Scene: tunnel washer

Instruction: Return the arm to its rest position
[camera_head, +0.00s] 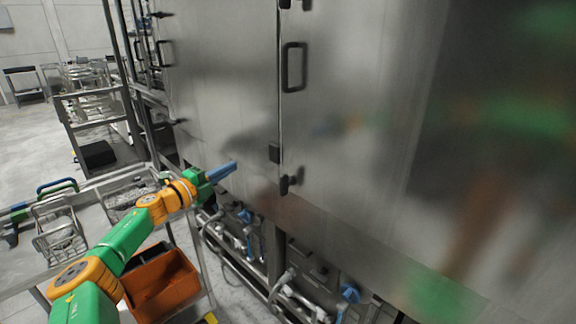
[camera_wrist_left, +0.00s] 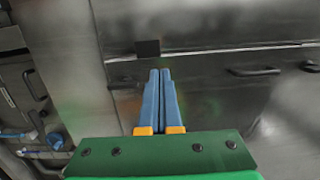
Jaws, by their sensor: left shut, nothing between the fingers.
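My left arm comes in from the lower left of the head view, green and orange. Its gripper (camera_head: 222,171) has blue fingers, shut and empty, pointing right in front of the washer's steel doors (camera_head: 225,90). In the left wrist view the gripper (camera_wrist_left: 160,72) shows its two blue fingers side by side, with steel panels behind them. I cannot tell the exact gap between the fingertips and the steel. My right gripper is not in view.
Black door handles (camera_head: 293,67) and a latch (camera_head: 289,183) stick out from the steel front. Pipes and blue valves (camera_head: 350,293) run below. An orange bin (camera_head: 160,282) stands under the arm. Wire baskets (camera_head: 60,235) sit on a rack at left. Open floor lies at upper left.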

